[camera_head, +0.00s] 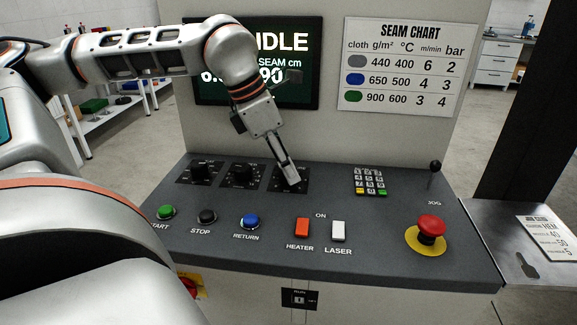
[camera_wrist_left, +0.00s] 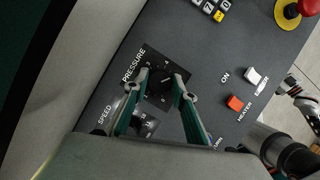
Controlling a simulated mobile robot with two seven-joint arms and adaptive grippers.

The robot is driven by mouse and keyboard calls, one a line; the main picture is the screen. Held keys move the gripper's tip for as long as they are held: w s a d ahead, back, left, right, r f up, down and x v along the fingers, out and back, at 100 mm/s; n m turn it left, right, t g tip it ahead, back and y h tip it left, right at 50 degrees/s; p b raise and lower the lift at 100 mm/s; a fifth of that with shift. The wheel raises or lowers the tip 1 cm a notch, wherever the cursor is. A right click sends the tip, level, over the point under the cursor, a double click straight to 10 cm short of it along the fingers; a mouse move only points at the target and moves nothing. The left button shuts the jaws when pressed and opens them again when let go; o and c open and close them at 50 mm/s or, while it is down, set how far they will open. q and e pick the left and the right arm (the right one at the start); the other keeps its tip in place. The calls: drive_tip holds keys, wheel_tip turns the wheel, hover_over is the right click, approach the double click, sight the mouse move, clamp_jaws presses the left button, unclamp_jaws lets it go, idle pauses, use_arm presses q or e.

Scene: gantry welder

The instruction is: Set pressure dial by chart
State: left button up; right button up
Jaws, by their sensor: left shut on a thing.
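My left gripper (camera_head: 290,178) reaches down to the rightmost of three dials on the sloped console. In the left wrist view its two fingers (camera_wrist_left: 162,82) are shut on the black pressure dial (camera_wrist_left: 160,88), labelled PRESSURE. The fingers hide part of the dial, and I cannot tell where its pointer stands. The seam chart (camera_head: 397,64) hangs on the upright panel. Its bar column reads 2 for grey, 3 for blue and 4 for green. A card (camera_head: 546,240) lies on the right side shelf, its text too small to read surely. My right gripper is not clear.
Two more dials (camera_head: 199,172) (camera_head: 243,173) sit left of the held one. Several buttons, the heater switch (camera_head: 302,228), laser switch (camera_head: 338,231), keypad (camera_head: 370,181), red emergency stop (camera_head: 431,228) and jog stick (camera_head: 434,170) surround it. The screen (camera_head: 295,62) reads IDLE, partly covered by my arm.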

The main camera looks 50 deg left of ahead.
use_arm(q)
drive_tip(key=n, duration=0.1)
drive_tip(key=n+y+b, duration=0.1)
drive_tip(key=shift+f+n+b, duration=0.3)
drive_tip(key=shift+n, duration=0.1)
drive_tip(key=shift+n+y+b, duration=0.4)
drive_tip(key=shift+n+b, duration=0.25)
drive_tip(key=shift+n, duration=0.15)
drive_tip(key=n+y+b, duration=0.1)
drive_tip(key=n+b, duration=0.1)
drive_tip(key=n, duration=0.1)
drive_tip(key=shift+d, duration=0.15)
drive_tip(key=shift+r+n+y+b, duration=0.25)
drive_tip(key=shift+n+y+b, duration=0.05)
drive_tip(key=shift+n+b, duration=0.4)
use_arm(e)
drive_tip(key=shift+w+a+r+y, duration=0.15)
drive_tip(key=shift+w+a, duration=0.15)
drive_tip(key=shift+a, duration=0.25)
drive_tip(key=shift+w+a+r+y, duration=0.1)
drive_tip(key=shift+w+a+y, duration=0.15)
drive_tip(key=shift+a, duration=0.25)
drive_tip(key=shift+w+a+r+y, duration=0.1)
drive_tip(key=shift+w+a, duration=0.2)
drive_tip(key=shift+a, duration=0.25)
use_arm(q)
drive_tip(key=o, duration=1.1)
use_arm(e)
drive_tip(key=shift+d, duration=0.1)
